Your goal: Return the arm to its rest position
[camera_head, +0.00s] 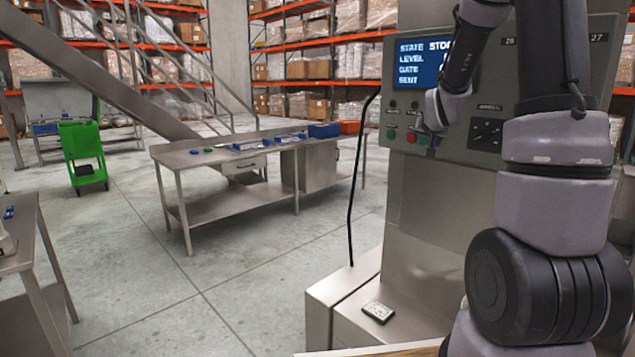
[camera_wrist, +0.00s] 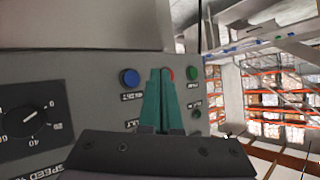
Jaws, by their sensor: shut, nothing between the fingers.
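My gripper (camera_wrist: 159,72) is shut, with its two teal fingers together and nothing between them. In the wrist view its tips lie over the grey control panel (camera_wrist: 75,72), in front of a red button (camera_wrist: 169,74) that they partly cover. I cannot tell whether they touch it. In the head view my arm is raised and bent on the right, with its end at the lower left of the panel (camera_head: 604,68). The fingers are hard to make out there.
The panel carries a lit screen (camera_head: 419,62), a blue button (camera_wrist: 129,79), a green button (camera_wrist: 193,73) and a speed dial (camera_wrist: 32,115). A steel table (camera_head: 215,158) stands left of the machine. A green cart (camera_head: 82,140) is farther back. Open floor lies between.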

